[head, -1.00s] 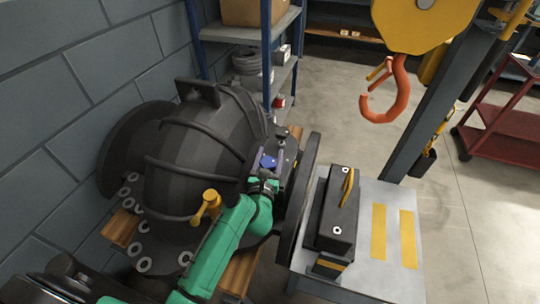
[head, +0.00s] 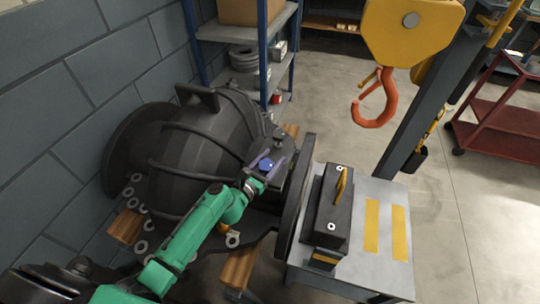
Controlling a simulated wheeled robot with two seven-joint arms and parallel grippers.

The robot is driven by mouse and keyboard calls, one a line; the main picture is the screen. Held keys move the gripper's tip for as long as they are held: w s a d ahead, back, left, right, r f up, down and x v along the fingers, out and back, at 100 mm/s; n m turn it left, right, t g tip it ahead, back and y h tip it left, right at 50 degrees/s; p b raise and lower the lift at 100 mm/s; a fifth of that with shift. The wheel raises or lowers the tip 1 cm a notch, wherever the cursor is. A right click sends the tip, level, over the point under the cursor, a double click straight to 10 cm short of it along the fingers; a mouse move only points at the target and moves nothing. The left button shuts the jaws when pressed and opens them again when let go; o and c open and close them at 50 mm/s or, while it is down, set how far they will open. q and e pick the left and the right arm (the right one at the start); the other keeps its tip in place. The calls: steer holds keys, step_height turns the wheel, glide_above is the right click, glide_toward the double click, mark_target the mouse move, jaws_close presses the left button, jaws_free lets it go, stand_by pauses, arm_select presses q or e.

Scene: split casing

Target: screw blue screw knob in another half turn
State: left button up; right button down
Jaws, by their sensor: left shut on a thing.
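The blue screw knob (head: 266,164) shows as a small blue top on the right side of the dark, ribbed casing (head: 190,150). My left gripper (head: 263,168) is at the end of my green arm, which reaches up from the lower left. Its purple-grey fingers are shut on the knob, one at each side of it. The knob's lower part and thread are hidden by the fingers. My right gripper is not in the head view.
A grey table (head: 350,262) with a black block (head: 332,205) stands right of the casing. An orange hook (head: 376,108) hangs from a yellow hoist block (head: 405,30). Wooden beams (head: 238,268) lie under the casing. A shelf (head: 245,35) stands behind, and a red cart (head: 500,120) far right.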

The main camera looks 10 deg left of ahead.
arm_select(q)
steer(key=shift+d+m+g+h, duration=0.1)
steer(key=shift+m+g+h, duration=0.2)
steer(key=shift+m+h, duration=0.3)
steer(key=o, duration=1.4)
step_height(320, 180, up, 20)
steer(key=p, duration=1.2)
steer(key=shift+s+p, duration=0.1)
steer(key=shift+p, duration=0.25)
